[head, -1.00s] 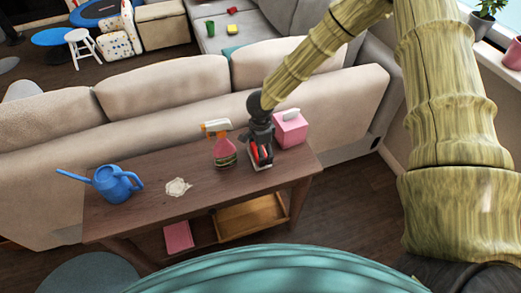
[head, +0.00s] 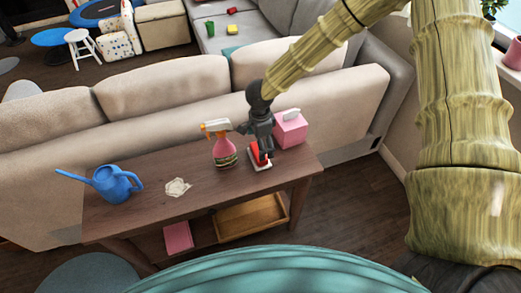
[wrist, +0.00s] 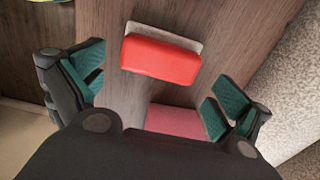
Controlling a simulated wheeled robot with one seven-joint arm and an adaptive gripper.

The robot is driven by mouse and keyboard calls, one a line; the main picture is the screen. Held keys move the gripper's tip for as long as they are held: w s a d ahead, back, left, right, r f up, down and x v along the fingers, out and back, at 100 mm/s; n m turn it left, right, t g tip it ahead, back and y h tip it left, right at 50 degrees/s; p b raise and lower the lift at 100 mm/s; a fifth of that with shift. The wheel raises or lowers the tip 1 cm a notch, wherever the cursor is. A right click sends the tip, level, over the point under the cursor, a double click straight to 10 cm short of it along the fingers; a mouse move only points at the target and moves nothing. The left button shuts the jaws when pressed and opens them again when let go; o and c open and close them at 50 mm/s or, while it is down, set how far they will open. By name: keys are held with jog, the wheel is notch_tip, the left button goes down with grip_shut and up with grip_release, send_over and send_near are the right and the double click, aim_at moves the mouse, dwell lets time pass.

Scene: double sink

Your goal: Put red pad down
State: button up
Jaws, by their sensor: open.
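The red pad (head: 260,154) rests on the wooden console table, near its right end. In the wrist view the red pad (wrist: 160,59) shows whole, with a pale white-grey base (wrist: 163,34) showing along its far edge. My gripper (head: 262,148) is over the pad in the head view and hides part of it. In the wrist view my gripper (wrist: 157,90) has its green-padded fingers spread wide, with nothing between the tips. The pad lies ahead of them and looks clear of both.
Further left on the table (head: 150,165) are a crumpled white thing (head: 177,187) and a blue watering can (head: 113,184). The sofa back (head: 180,97) rises behind.

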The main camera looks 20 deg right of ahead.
notch_tip(320, 180, up, 8)
jog(key=shift+r, duration=0.15)
dwell(0.6)
